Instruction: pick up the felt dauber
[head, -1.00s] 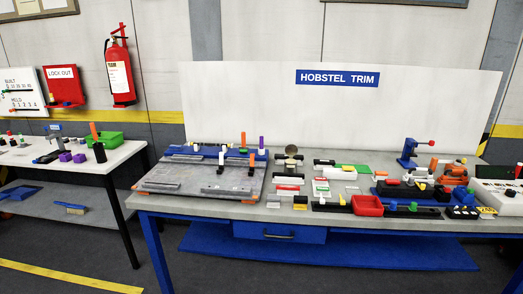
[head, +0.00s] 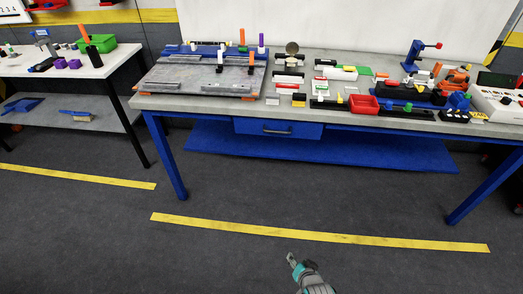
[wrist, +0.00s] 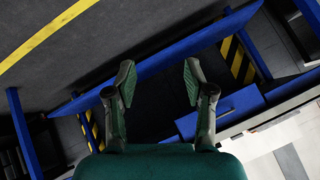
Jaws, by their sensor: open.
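My gripper (head: 292,259) shows at the bottom of the head view, in front of the workbench and well away from anything on it. In the wrist view my gripper (wrist: 158,84) is open, with its two fingers apart and nothing between them. The workbench top (head: 200,106) carries many small parts, bins and tools. I cannot tell which of them is the felt dauber; they are too small in the head view. The wrist view shows no part that I can make out as the dauber.
The blue-legged workbench holds a grey fixture plate (head: 190,87) at left, a red bin (head: 364,104) and a blue press (head: 413,57). A side table (head: 70,66) with a green bin (head: 97,44) stands at left. The floor before the bench is clear, with yellow lines (head: 310,234).

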